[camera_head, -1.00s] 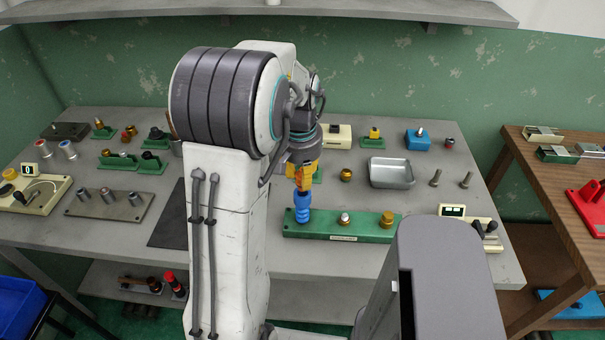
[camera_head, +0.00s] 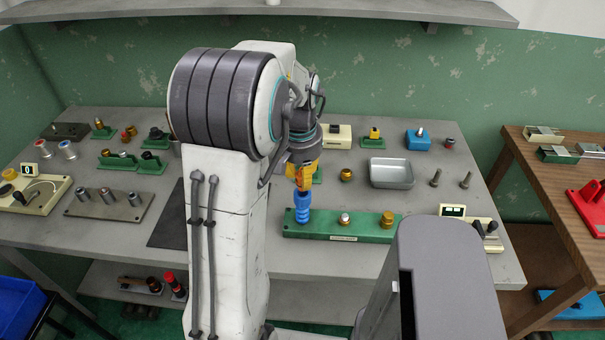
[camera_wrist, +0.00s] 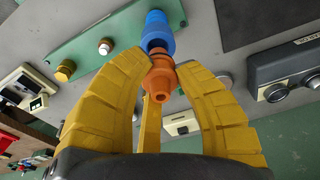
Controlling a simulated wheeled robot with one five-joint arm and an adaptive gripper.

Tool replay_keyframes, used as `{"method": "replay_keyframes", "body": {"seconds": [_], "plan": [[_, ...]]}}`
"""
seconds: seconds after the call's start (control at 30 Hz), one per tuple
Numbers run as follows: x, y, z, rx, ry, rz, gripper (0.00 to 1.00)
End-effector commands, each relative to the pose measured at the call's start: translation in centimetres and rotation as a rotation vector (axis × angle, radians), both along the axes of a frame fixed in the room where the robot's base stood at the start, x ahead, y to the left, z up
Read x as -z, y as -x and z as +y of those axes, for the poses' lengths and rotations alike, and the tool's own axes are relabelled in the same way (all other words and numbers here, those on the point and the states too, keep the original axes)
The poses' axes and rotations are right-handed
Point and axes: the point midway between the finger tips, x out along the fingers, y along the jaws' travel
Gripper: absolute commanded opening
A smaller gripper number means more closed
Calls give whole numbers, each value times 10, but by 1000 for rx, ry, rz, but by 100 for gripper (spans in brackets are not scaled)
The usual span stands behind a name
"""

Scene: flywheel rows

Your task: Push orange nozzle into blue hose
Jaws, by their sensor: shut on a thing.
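The blue hose (camera_head: 302,206) stands upright at the left end of a green base plate (camera_head: 345,229) on the grey table. It also shows in the wrist view (camera_wrist: 157,38), rising from the plate. The orange nozzle (camera_wrist: 159,78) is between the yellow fingers of my gripper (camera_wrist: 160,70), which are shut on it. The nozzle lines up with the hose, and its far end meets the hose's open end. How deep it sits inside cannot be told. In the head view my gripper (camera_head: 304,174) is right above the hose, and the nozzle is mostly hidden by the fingers.
A silver-topped fitting (camera_head: 345,218) and a brass fitting (camera_head: 387,219) stand on the same green plate, right of the hose. A metal tray (camera_head: 391,173) lies behind them. A cream box with switches (camera_head: 481,228) is at the right front edge. Several fixtures fill the table's left side.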

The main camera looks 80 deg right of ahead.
Motion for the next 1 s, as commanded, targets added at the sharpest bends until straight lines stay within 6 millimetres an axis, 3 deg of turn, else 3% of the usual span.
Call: {"method": "replay_keyframes", "body": {"seconds": [1.0], "plan": [[11,0,0,0,0,0,2]]}}
